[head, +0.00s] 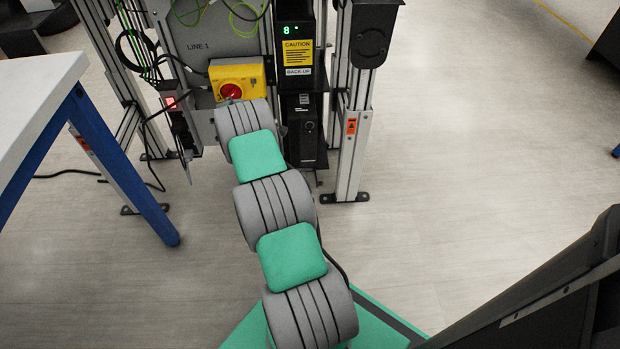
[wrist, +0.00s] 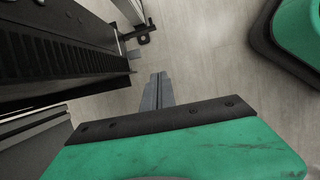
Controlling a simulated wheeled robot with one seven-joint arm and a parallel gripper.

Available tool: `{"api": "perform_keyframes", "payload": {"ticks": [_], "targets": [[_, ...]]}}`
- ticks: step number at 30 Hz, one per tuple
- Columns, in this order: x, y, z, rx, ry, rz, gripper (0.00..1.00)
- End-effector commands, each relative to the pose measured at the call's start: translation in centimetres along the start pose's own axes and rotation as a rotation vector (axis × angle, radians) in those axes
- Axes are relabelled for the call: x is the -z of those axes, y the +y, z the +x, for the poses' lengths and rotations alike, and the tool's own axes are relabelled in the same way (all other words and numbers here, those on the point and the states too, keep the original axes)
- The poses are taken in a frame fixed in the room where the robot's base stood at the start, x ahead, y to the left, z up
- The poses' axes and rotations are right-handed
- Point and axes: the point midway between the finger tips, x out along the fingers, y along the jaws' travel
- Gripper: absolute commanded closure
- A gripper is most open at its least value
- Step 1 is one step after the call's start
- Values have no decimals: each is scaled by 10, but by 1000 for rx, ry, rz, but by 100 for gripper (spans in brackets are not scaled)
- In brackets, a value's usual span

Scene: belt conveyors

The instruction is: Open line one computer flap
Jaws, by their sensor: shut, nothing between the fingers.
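The line one computer (head: 308,138) is a black upright unit low on the rack, just right of my arm, with a small round lock on its front. I cannot make out whether its flap is open or shut. In the wrist view a black ribbed unit (wrist: 55,55), probably this computer, fills the upper left. My gripper (wrist: 158,76) has its grey fingers together and empty, to the right of that unit with a narrow gap of floor between.
A black back-up box (head: 297,45) with a green 8 sits above the computer. A yellow switch box (head: 236,81) with a red knob is to its left. An aluminium post (head: 355,130) stands close on the right. A white table (head: 35,100) is at left.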

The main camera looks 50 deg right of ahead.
Motion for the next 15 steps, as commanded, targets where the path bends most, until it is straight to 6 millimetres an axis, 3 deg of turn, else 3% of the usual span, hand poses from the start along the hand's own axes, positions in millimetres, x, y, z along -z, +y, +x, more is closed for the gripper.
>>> {"api": "perform_keyframes", "payload": {"ticks": [1,3,8,15], "targets": [[-7,2,16,12,-12,-21,100],[-13,3,31,20,-24,-45,100],[-15,2,50,24,-29,-60,100],[-15,1,100,24,-28,-60,100]]}}
